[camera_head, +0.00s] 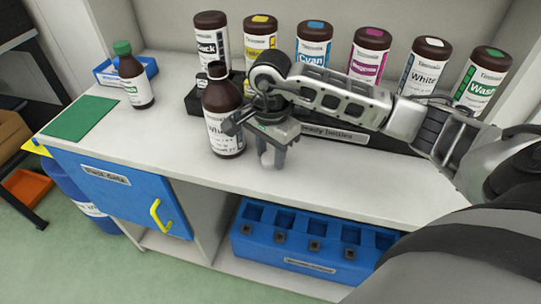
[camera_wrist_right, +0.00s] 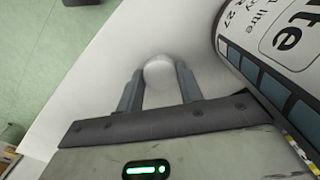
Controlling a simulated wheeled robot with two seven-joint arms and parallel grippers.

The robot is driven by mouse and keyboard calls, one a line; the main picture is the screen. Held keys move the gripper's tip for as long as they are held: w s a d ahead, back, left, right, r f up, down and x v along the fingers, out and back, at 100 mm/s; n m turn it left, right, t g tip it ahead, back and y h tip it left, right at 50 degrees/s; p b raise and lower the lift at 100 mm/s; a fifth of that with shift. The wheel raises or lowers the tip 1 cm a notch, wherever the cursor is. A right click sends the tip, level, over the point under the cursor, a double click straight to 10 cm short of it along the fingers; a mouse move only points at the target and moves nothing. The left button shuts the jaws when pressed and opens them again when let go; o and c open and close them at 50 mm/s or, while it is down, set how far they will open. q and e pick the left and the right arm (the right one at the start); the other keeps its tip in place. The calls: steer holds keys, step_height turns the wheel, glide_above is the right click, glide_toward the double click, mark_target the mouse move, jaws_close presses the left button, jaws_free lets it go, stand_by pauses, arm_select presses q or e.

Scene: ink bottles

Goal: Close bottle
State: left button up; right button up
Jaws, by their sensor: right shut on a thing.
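A brown bottle (camera_head: 224,108) with a white label stands upright at the counter's front left of centre. Its narrow neck shows no cap. My right gripper (camera_head: 270,160) is just right of the bottle, low over the counter, fingers pointing down. It is shut on a round white cap (camera_head: 267,160). In the right wrist view the white cap (camera_wrist_right: 159,74) sits between the two grey fingertips (camera_wrist_right: 160,82), and the bottle's label (camera_wrist_right: 275,45) fills the upper right. My right wrist hides part of the bottle's right side. My left gripper is not in view.
Several capped ink bottles (camera_head: 369,52) stand in a row at the back. A small green-capped bottle (camera_head: 134,78), a blue tray (camera_head: 105,76) and a green mat (camera_head: 80,117) are at the left. Below are a blue cabinet door (camera_head: 125,190) and a blue rack (camera_head: 300,248).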

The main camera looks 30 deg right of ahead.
mark_target(269, 158)
steer(key=shift+r, duration=0.6)
step_height(269, 158, up, 2)
steer(key=shift+a+r+b, duration=0.1)
steer(key=shift+r+b, duration=0.05)
steer(key=shift+b, duration=0.15)
steer(key=s+a+r, duration=0.6)
steer(key=a+r, duration=0.3)
steer(key=a, duration=0.3)
steer(key=shift+a+r, duration=0.2)
steer(key=shift+r, duration=0.1)
steer(key=shift+f, duration=0.1)
steer(key=w+d+f+n, duration=0.1)
steer(key=f+n, duration=0.1)
steer(key=n, duration=0.3)
steer(key=w+d+f+n, duration=0.1)
steer(key=d+f+n, duration=0.1)
steer(key=n, duration=0.3)
steer(key=d+f+n, duration=0.2)
steer(key=n, duration=0.3)
steer(key=shift+w+d+f, duration=0.15)
steer(key=shift+w+f, duration=0.1)
steer(key=shift+w, duration=0.15)
